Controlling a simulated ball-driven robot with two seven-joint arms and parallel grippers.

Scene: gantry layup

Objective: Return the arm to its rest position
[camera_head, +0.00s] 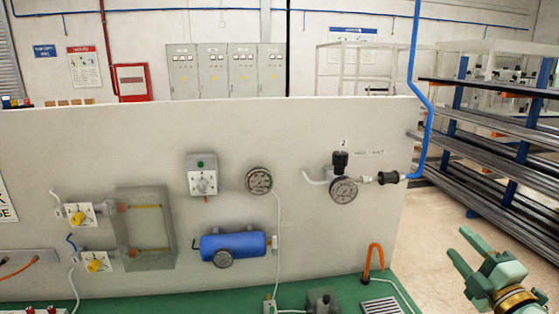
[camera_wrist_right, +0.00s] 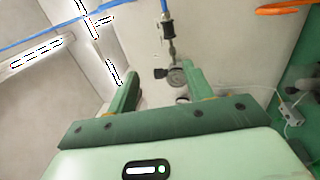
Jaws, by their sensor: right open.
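My right gripper (camera_head: 466,254) is at the lower right of the head view, to the right of the panel's edge. Its two green fingers are apart and nothing is between them. In the right wrist view its fingers (camera_wrist_right: 160,88) also stand open, with the panel behind them. The left gripper is not in the head view. The white upright panel (camera_head: 330,115) carries a regulator with a gauge (camera_head: 344,190), a round gauge (camera_head: 259,180), a blue cylinder (camera_head: 233,245) and two yellow-knobbed valves (camera_head: 78,216). My right gripper touches none of these.
A blue hose (camera_head: 411,70) hangs down to a black coupling (camera_head: 388,178) at the panel's right edge. An orange loop (camera_head: 373,262) stands on the green bench (camera_head: 240,308). A rack of long bars (camera_head: 490,140) stands at right. The floor (camera_head: 438,215) beside the panel is clear.

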